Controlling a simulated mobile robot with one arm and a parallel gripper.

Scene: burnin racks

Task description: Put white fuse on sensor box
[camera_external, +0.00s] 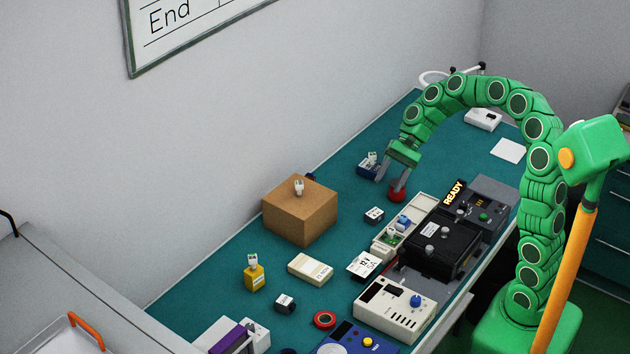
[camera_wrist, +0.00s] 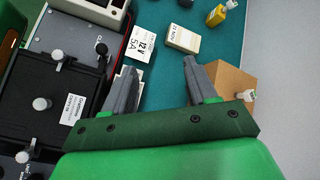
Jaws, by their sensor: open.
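Several small white pieces that look like the white fuse are in view, and I cannot tell which is meant. One (camera_external: 299,187) stands on a brown cardboard box (camera_external: 290,218), also in the wrist view (camera_wrist: 247,95). Another (camera_external: 253,261) is on a yellow block (camera_external: 254,278). A third (camera_external: 373,157) is on a small dark blue box (camera_external: 366,171). No label clearly marks the sensor box. My gripper (camera_external: 393,177) is open and empty, pointing down above the far part of the bench, just right of the blue box. Its open fingers also show in the wrist view (camera_wrist: 162,70).
A red round object (camera_external: 397,194) is just below my fingers. Black equipment (camera_external: 441,248) with knobs and a READY sign lines the near edge. A 12 V 5A unit (camera_external: 364,266) and a cream box (camera_external: 310,269) lie mid-bench. Teal bench between them is clear.

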